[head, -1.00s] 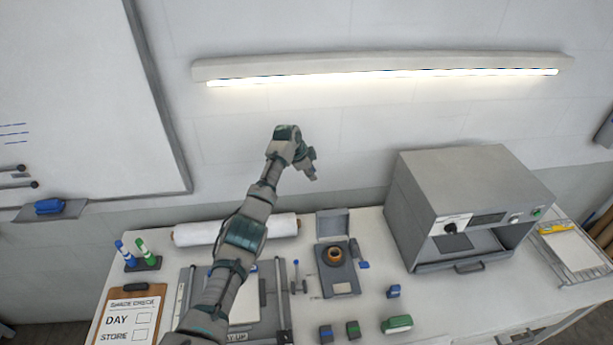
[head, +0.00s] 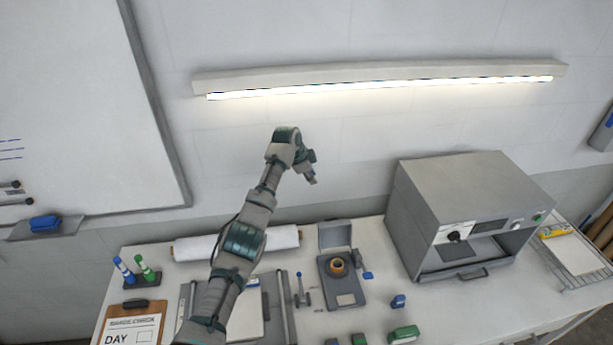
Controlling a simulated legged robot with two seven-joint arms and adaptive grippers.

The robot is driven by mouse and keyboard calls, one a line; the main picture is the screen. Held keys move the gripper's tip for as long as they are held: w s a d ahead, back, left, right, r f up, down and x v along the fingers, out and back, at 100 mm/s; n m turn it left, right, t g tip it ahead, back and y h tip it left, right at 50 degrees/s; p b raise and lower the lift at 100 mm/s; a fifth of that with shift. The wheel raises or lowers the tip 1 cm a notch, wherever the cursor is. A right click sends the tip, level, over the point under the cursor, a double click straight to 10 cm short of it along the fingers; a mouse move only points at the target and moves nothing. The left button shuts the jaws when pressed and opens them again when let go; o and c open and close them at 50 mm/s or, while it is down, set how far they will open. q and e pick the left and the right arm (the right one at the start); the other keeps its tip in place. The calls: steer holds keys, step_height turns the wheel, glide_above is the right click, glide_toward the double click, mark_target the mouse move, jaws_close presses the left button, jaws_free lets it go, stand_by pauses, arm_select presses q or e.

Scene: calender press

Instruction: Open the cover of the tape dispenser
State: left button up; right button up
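The grey tape dispenser (head: 346,299) sits on the table near its middle, with an orange-brown tape roll (head: 337,267) in it. Its cover (head: 334,236) stands raised at the back edge, so the roll is exposed. My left gripper (head: 312,178) is in the air above and behind the dispenser, apart from it, with its arm reaching up from the lower left. It is small and seen from the side, so its opening cannot be made out. My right gripper is out of view.
A grey press machine (head: 470,200) stands to the right. A white roll (head: 195,247) lies at the back left. Marker pens (head: 135,270), a clipboard (head: 130,325) and a green block (head: 403,334) are on the table. A lit lamp (head: 380,86) is on the wall.

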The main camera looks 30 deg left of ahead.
arm_select(q)
steer(key=v, duration=1.1)
steer(key=shift+r, duration=0.35)
